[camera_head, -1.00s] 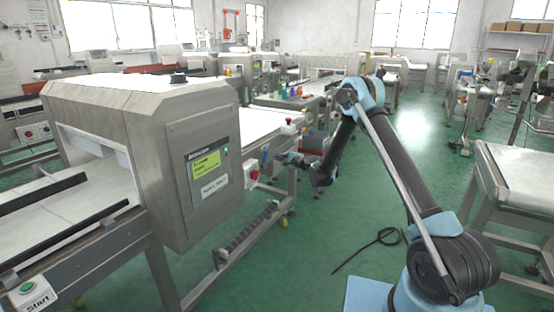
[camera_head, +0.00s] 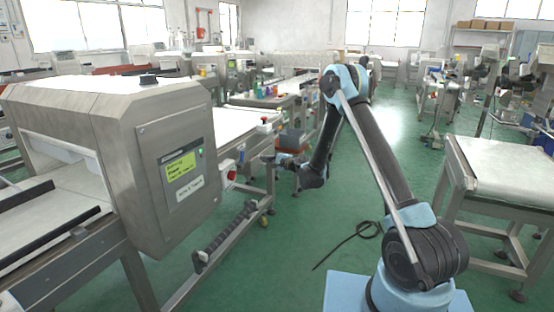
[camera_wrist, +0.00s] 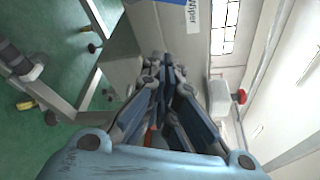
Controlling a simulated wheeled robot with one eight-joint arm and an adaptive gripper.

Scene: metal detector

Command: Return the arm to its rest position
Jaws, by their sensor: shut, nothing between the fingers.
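My arm (camera_head: 375,150) rises from its blue base, bends at a high elbow and reaches down and to the left. My gripper (camera_head: 267,159) is at its end, in the air beside the conveyor frame, to the right of the metal detector (camera_head: 165,160). In the wrist view my gripper (camera_wrist: 163,66) shows its blue and grey fingers brought together, with nothing held.
The conveyor (camera_head: 225,122) runs behind the detector, with several coloured bottles (camera_head: 265,90) beyond. A table (camera_head: 505,172) stands to the right of my arm. A black cable (camera_head: 350,240) lies on the green floor. Open floor lies between the detector and my base.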

